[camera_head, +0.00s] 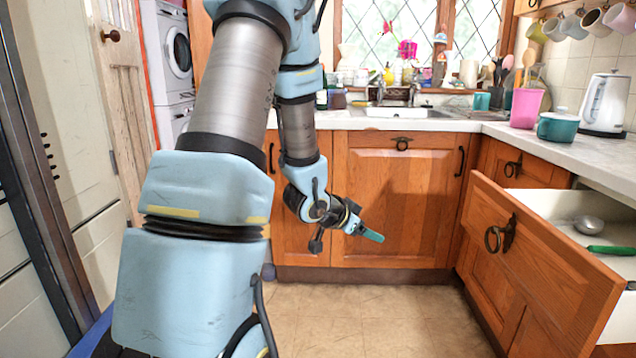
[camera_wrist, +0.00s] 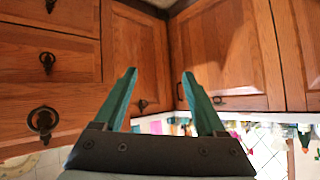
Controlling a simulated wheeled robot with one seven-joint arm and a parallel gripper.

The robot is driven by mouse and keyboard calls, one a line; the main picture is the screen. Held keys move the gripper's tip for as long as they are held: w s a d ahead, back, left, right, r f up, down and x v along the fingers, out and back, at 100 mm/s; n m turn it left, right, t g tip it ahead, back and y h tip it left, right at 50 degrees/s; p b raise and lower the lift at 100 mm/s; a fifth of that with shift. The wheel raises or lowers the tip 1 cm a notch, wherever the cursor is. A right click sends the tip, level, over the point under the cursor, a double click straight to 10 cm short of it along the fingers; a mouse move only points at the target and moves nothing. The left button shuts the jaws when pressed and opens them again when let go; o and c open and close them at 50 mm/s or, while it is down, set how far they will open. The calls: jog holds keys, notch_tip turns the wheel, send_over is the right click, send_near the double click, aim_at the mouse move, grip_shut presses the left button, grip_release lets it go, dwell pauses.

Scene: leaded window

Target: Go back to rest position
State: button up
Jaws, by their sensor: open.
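My gripper (camera_head: 372,236) hangs in front of the wooden lower cabinets in the head view, above the floor and left of the open drawer. Its green fingers are spread apart in the wrist view (camera_wrist: 160,92), with nothing between them. My grey and light-blue arm reaches down across the left and middle of the head view. The gripper appears apart from the cabinet doors (camera_head: 395,200).
An open wooden drawer (camera_head: 545,262) juts out at the right, with a metal ladle (camera_head: 588,225) and a green-handled utensil (camera_head: 608,250) inside. The counter (camera_head: 420,124) holds a pink cup (camera_head: 526,108), teal pot (camera_head: 557,127) and white kettle (camera_head: 605,103). The middle floor (camera_head: 385,315) is clear.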

jog(key=s+a+n+y, duration=0.1)
jog(key=a+n+y, duration=0.35)
jog(key=a, duration=0.55)
jog(key=s+a+r+n+g+y, duration=0.2)
jog(key=s+a+n+g, duration=0.15)
jog(key=s, duration=0.45)
jog(key=s+a+r+n+g+y, duration=0.25)
jog(key=s+a, duration=0.25)
jog(key=s, duration=0.3)
notch_tip(320, 180, up, 15)
jog(key=h+p, duration=0.1)
jog(key=p, duration=1.5)
jog(key=shift+w+a+f+t, duration=0.2)
jog(key=shift+w+t, duration=0.1)
jog(key=shift+w, duration=0.1)
